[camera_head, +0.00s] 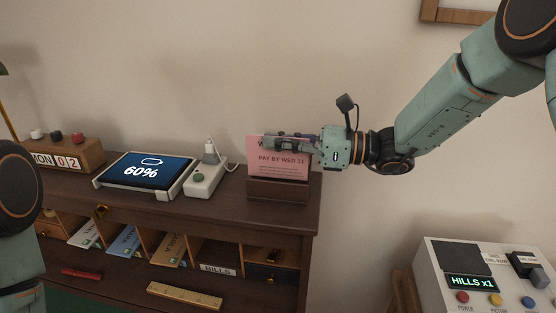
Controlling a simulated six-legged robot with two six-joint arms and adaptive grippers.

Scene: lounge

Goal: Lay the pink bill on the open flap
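The pink bill (280,167), printed "PAY BY WED 11", stands upright in a small wooden holder (279,189) at the right end of the desk's top. My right gripper (272,143) reaches in from the right, with its fingers across the bill's upper part. I cannot tell whether the fingers grip it or are only around it. A green patch at the bottom left (70,302) may be part of the open flap; most of that area is cut off. My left gripper is out of view; only my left arm shows at the left edge.
A tablet reading 60% (147,171), a white charger (205,181) and a date block (62,157) stand on the desk top (222,208). Pigeonholes below hold envelopes; a ruler (184,296) and red pen (82,273) lie below. A white button box (455,262) stands right.

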